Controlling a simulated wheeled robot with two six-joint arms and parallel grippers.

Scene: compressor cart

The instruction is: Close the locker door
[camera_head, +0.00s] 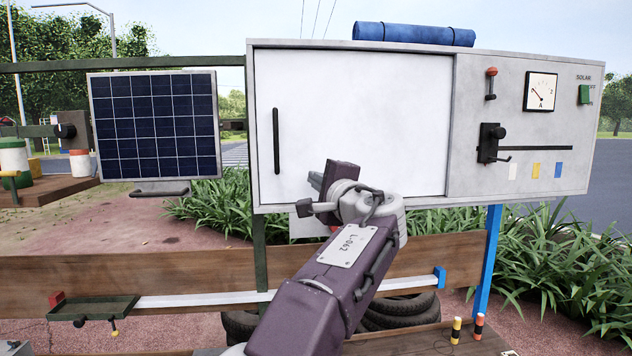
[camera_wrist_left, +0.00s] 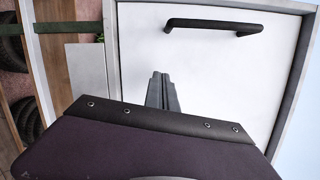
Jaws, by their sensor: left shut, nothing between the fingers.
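The locker door (camera_head: 350,110) is a flat white panel in a grey cabinet. It looks flush in its frame; I cannot tell whether it is latched. Its black vertical bar handle (camera_head: 276,141) is near the left edge, and the handle also shows at the top of the left wrist view (camera_wrist_left: 213,27). My left gripper (camera_head: 316,181) is shut and empty in front of the door's lower part, right of and below the handle. In the left wrist view its closed fingers (camera_wrist_left: 162,92) point at the white panel (camera_wrist_left: 230,75); I cannot tell whether they touch it. My right gripper is not in view.
The cabinet's right panel carries a gauge (camera_head: 540,91), a black crank switch (camera_head: 491,143) and a green switch (camera_head: 584,94). A blue roll (camera_head: 414,34) lies on top. A solar panel (camera_head: 155,126) hangs at the left. A wooden rail (camera_head: 180,275) and small tray (camera_head: 93,308) are below.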

